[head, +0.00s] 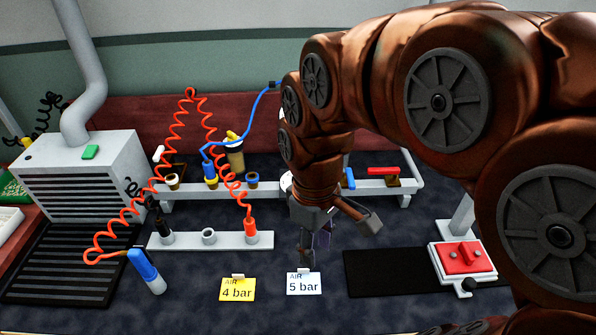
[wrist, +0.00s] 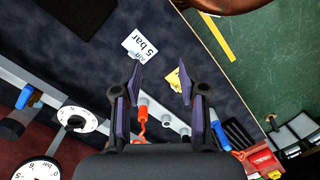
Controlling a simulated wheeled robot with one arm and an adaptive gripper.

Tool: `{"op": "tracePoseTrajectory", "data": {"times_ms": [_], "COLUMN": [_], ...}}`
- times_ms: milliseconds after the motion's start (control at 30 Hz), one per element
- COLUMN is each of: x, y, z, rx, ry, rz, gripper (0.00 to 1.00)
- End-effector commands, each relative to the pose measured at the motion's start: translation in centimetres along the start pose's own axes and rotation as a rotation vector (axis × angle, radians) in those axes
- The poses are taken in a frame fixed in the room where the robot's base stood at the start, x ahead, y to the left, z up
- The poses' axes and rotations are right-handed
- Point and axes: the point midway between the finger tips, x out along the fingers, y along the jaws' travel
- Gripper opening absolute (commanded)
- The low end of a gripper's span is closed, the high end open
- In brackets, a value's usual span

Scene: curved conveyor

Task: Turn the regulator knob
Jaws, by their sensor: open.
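A white round dial with a black centre (wrist: 77,119), which looks like the regulator knob, is at the lower left of the wrist view. A white gauge (wrist: 38,168) marked bar is beside it, cut by the picture edge. In the head view my arm hides most of this area; only a white rim (head: 286,184) shows. My gripper (head: 335,235) is open and points down, in front of the rail. In the wrist view its two fingers (wrist: 160,80) are apart with nothing held, and the dial lies outside them to the left.
A white 5 bar card (head: 304,284) and a yellow 4 bar card (head: 237,289) lie on the dark mat. A coupling bar (head: 185,241) with a red-orange coupler (head: 250,229) is left of my gripper. A coiled orange hose (head: 165,188) stands left. A red-topped box (head: 463,255) is right.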

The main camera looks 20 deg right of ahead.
Motion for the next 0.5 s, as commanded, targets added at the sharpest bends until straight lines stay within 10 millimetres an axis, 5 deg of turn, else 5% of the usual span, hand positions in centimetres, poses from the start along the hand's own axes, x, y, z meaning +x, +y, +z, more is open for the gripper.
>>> {"op": "tracePoseTrajectory", "data": {"times_ms": [500], "x": [-1.8], "y": [7.6], "z": [-10.6], "rx": [-0.653], "ry": [0.047], "rz": [0.026], "gripper": [0.42]}}
